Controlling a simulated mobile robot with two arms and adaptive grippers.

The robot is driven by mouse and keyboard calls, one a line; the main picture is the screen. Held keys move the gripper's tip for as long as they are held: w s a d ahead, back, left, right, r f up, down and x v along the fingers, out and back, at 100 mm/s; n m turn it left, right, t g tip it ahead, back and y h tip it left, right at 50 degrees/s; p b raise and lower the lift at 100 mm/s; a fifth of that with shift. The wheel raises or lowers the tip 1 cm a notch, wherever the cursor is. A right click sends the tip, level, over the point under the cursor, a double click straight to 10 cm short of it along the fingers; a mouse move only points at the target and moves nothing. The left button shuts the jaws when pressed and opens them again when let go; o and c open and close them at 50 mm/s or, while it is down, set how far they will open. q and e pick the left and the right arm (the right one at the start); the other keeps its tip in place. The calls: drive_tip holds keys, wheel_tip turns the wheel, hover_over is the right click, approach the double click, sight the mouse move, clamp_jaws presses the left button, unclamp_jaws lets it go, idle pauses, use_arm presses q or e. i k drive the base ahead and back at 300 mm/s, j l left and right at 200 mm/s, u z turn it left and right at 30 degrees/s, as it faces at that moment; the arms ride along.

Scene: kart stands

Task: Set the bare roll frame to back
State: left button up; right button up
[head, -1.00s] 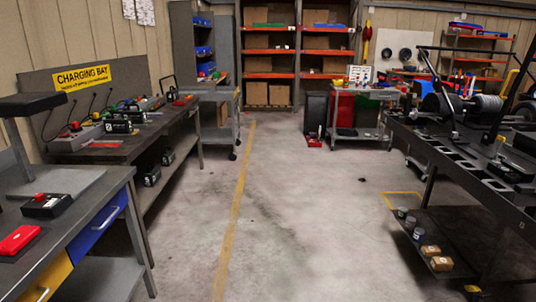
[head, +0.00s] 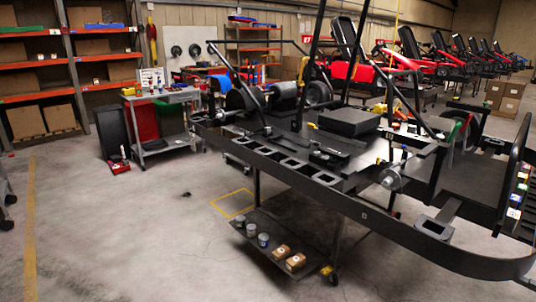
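A long black kart stand (head: 330,183) fills the middle and right of the head view. A black tubular frame (head: 238,88) rises at its left end, leaning, with a bar running to the right. Taller black tubes (head: 307,70) stand near the stand's middle. Another bent black tube frame (head: 416,105) stands further right. I cannot tell which of these is the bare roll frame, or which setting it is in. Neither of my grippers is in view.
A lower shelf (head: 290,250) under the stand holds cans and small boxes. A grey cart (head: 160,98) stands at the back left beside a dark bin (head: 112,132). Orange-beamed shelving (head: 60,62) is behind. The floor at the left front is clear. Red karts (head: 410,50) line the back right.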

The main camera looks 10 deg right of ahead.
sight(315, 45)
drive_tip(key=i+l+z, duration=0.25)
drive_tip(key=i, duration=0.3)
drive_tip(key=i+l+z, duration=0.2)
drive_tip(key=i, duration=0.4)
drive_tip(key=i+l+u, duration=0.1)
drive_tip(key=i, duration=0.2)
drive_tip(key=i+j+z, duration=0.45)
drive_tip(key=i+j, duration=0.15)
drive_tip(key=j, duration=0.35)
